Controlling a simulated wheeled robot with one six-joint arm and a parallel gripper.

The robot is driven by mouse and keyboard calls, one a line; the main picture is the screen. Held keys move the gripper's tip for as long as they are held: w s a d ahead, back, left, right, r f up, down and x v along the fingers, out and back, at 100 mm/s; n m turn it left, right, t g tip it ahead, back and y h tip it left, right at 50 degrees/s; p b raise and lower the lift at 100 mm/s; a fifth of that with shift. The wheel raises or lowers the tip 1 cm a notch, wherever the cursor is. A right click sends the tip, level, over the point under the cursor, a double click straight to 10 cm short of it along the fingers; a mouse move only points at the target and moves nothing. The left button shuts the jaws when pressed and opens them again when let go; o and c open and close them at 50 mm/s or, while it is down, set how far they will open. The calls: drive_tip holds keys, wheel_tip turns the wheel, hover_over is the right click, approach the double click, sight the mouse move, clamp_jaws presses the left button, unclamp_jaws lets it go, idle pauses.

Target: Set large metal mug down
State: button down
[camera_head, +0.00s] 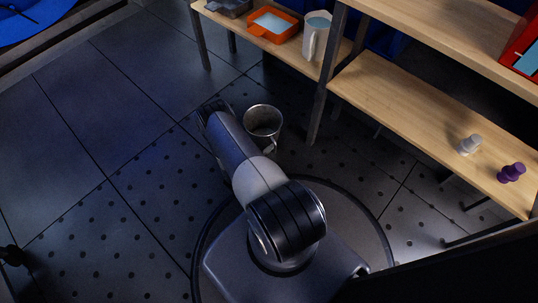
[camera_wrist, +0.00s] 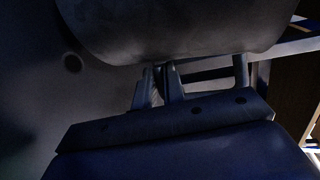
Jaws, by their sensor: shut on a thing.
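The large metal mug (camera_head: 263,118) is a grey, open-topped cup with a handle. In the head view it appears upright or nearly so, just right of my arm, with dark floor behind it. I cannot tell how high it is above the floor. In the wrist view the mug's rounded grey body (camera_wrist: 170,28) fills the top. My gripper (camera_wrist: 160,72) is shut on the mug, with its fingers just below the body, apparently at the handle. The exact contact is dark and hard to make out.
A wooden shelf unit at right has a lower board (camera_head: 400,115) with a white piece (camera_head: 470,144) and a purple piece (camera_head: 511,172). Another board at top holds an orange tray (camera_head: 271,25) and a white pitcher (camera_head: 316,36). A dark post (camera_head: 328,75) stands near the mug.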

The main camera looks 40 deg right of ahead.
wheel_tip(320, 180, down, 3)
drive_tip(key=shift+f+b, duration=0.1)
drive_tip(key=shift+b, duration=0.6)
drive_tip(key=c, duration=2)
unclamp_jaws()
drive_tip(key=shift+f, duration=0.1)
drive_tip(key=o, duration=0.5)
drive_tip(key=shift+r, duration=0.2)
drive_tip(key=p+v, duration=0.3)
drive_tip(key=v, duration=0.9)
